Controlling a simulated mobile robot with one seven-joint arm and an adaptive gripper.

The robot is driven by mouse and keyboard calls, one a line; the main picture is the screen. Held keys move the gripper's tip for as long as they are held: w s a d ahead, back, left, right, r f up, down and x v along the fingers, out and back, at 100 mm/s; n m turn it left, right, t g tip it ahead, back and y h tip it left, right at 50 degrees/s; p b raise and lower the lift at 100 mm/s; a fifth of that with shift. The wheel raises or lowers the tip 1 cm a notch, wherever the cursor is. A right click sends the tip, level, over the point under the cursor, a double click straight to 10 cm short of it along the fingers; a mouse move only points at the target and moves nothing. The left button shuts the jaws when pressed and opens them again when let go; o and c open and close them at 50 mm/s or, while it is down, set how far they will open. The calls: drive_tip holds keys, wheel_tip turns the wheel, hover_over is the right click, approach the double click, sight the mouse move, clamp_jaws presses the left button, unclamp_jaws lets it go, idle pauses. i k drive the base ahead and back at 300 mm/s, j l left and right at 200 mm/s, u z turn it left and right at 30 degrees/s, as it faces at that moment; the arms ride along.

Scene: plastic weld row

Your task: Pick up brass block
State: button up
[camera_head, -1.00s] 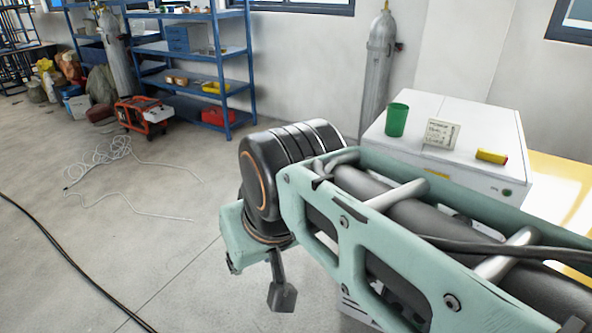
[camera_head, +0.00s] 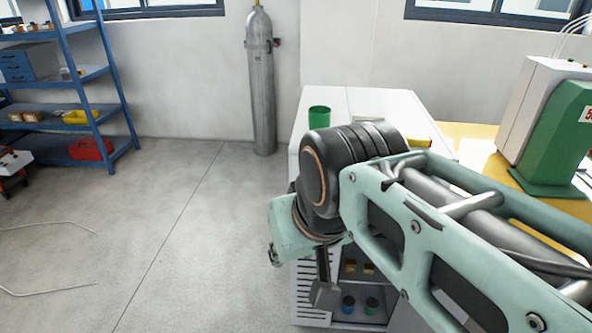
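No object is clearly identifiable as the brass block. Two small orange-yellow items (camera_head: 360,267) sit in the open front of the white cabinet (camera_head: 306,128); they could be brass, but are too small to tell. A yellow piece with red (camera_head: 420,142) lies on the cabinet top, partly hidden by my arm. My gripper (camera_head: 325,293) hangs down in front of the cabinet, apart from the things on its top. Only a dark finger part shows, so its opening is unclear. Nothing is visibly held.
A green cup (camera_head: 319,117) stands on the cabinet top. A grey gas cylinder (camera_head: 262,85) stands by the wall. A green-and-white machine (camera_head: 550,130) stands on a yellow table at right.

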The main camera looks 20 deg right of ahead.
sight(368, 268)
drive_tip(key=i+z, duration=0.15)
drive_tip(key=z, duration=0.25)
drive_tip(key=i+j+z, duration=0.1)
drive_tip(key=z, duration=0.3)
drive_tip(key=i+j+z, duration=0.1)
drive_tip(key=z, duration=0.3)
drive_tip(key=i+j+z, duration=0.1)
drive_tip(key=j+z, duration=0.4)
drive_tip(key=z, duration=0.3)
drive_tip(key=i, duration=0.05)
